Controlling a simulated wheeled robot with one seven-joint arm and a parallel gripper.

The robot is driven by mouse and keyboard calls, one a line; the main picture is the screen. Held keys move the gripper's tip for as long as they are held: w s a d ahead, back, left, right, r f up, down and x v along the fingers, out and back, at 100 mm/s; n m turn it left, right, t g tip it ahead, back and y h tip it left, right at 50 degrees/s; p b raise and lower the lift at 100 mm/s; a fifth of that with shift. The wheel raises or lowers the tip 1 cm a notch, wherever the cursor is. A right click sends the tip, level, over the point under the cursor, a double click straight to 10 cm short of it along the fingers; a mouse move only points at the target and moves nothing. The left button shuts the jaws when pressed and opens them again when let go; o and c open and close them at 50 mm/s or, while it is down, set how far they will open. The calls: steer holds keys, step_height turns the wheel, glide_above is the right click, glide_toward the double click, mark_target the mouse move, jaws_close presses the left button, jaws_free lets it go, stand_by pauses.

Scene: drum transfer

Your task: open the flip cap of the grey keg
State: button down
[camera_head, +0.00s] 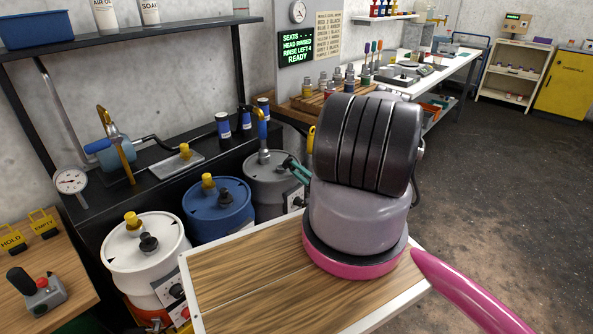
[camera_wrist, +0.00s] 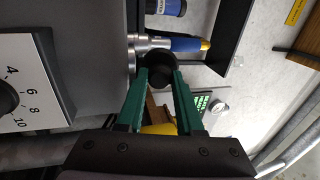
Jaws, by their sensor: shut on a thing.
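The grey keg (camera_head: 272,186) stands at the right end of the row of kegs, and its grey wall (camera_wrist: 75,55) fills the left of the wrist view. A tap with a blue handle (camera_head: 262,130) stands on its top; the handle (camera_wrist: 187,44) also shows in the wrist view. My gripper (camera_head: 290,163) reaches in from the right with green fingers. In the wrist view, the fingertips (camera_wrist: 160,80) are shut on a dark round piece, the black flip cap (camera_wrist: 159,60) at the keg's top.
A blue keg (camera_head: 218,212) and a white keg (camera_head: 145,258) stand to the left, close together. A black shelf (camera_head: 150,168) runs behind them. Open floor lies at the right.

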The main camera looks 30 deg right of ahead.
steer(key=shift+a, duration=0.1)
steer(key=c, duration=0.5)
jaws_free()
steer(key=shift+c, duration=0.2)
steer(key=shift+r, duration=0.1)
